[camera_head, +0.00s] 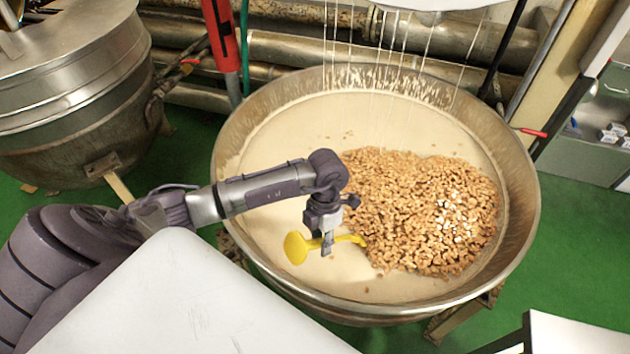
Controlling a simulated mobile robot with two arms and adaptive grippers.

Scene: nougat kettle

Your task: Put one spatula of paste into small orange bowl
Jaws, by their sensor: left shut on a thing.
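A large metal kettle (523,215) holds smooth beige paste (300,135) with a heap of brown nuts (425,210) at its middle and right. My left gripper (327,238) is over the near left part of the kettle. It is shut on a yellow spatula (296,247). The spatula's broad rounded end points left and its narrower end points right, near the edge of the nuts. I cannot tell whether it touches the paste or carries any. No small orange bowl shows in this view. My right gripper is not in view.
A second, metal-lidded kettle (75,95) stands at the upper left. Pipes (285,48) run behind the big kettle, and a red post (220,35) rises at its far left. Thin pale strands (404,70) hang over the kettle. Green floor (575,240) is clear at the right.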

